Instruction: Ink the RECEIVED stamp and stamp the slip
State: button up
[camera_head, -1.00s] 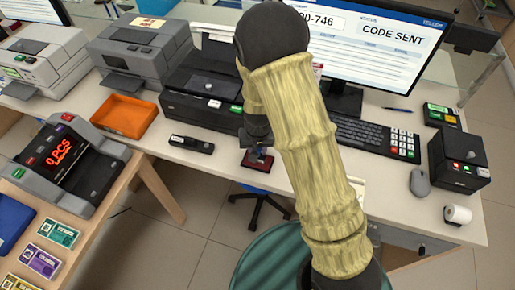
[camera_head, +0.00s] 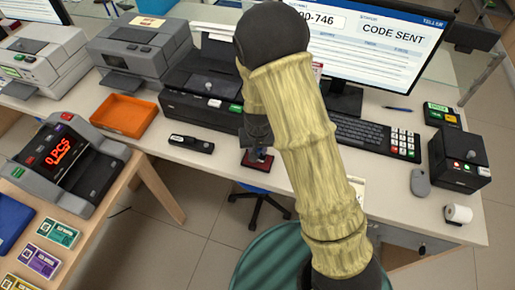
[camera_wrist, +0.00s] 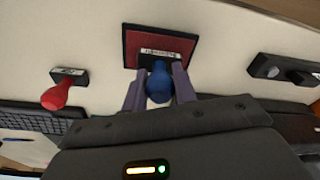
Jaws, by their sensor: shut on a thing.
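My gripper (camera_wrist: 160,92) is shut on a stamp with a blue handle (camera_wrist: 159,82). The stamp's label strip (camera_wrist: 166,56) is too blurred to read surely. The stamp is over the dark red ink pad (camera_wrist: 150,35); I cannot tell whether its face touches the pad. In the head view the ink pad (camera_head: 250,174) lies near the counter's front edge, under my gripper (camera_head: 262,151). A second stamp with a red handle (camera_wrist: 56,97) stands apart to the left in the wrist view. The slip is not clearly seen; my arm hides part of the counter.
A black stapler-like item (camera_head: 191,144) lies left of the pad. An orange tray (camera_head: 122,115) is farther left.

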jog(key=shift+f, duration=0.4)
dwell(0.9)
jog(key=shift+s, duration=0.15)
dwell(0.5)
jog(key=shift+r+p, duration=3)
jog(key=shift+r, duration=0.55)
jog(key=shift+d+f, duration=0.1)
jog(key=shift+f, duration=0.05)
